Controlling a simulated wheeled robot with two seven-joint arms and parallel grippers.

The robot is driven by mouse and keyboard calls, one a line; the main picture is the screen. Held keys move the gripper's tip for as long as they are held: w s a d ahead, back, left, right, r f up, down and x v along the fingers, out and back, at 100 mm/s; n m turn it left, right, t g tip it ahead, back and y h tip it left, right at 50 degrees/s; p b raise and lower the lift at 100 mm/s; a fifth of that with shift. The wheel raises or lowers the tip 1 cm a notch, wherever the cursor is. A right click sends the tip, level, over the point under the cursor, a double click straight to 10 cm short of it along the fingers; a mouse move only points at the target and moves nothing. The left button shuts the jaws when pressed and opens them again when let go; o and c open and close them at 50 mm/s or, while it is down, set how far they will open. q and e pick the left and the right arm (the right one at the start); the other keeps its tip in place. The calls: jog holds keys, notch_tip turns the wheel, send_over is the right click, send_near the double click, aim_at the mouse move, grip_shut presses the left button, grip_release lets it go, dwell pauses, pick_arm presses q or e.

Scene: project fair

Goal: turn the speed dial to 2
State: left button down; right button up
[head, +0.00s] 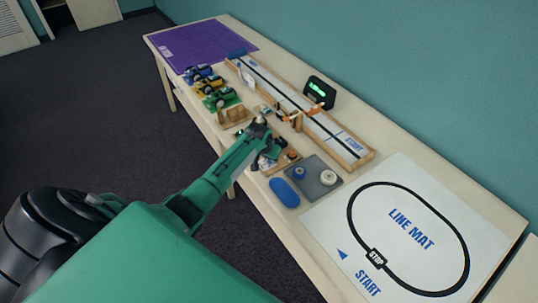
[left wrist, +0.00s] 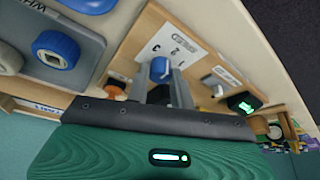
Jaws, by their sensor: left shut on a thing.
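The speed dial (left wrist: 160,68) is a blue knob on a wooden board (left wrist: 150,24), beside a white plate (left wrist: 172,48) with numbers and lettering seen at an angle. My left gripper (left wrist: 166,82) is shut on the dial, its two grey fingers on either side of the knob. I cannot tell which number the dial points to. In the head view my left gripper (head: 268,158) is low over the front part of the table, and it hides the dial there. My right gripper is in neither view.
A grey tray (head: 318,188) with wheels stands right of my gripper, with a blue oval piece (head: 284,192) beside it. The line mat (head: 410,232) is at right.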

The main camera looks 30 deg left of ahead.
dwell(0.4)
pick_arm(q)
jog(key=c, duration=1.2)
grip_release()
jog(key=b+v, duration=0.1)
jog(key=v, duration=1.2)
jog(key=shift+r, duration=0.4)
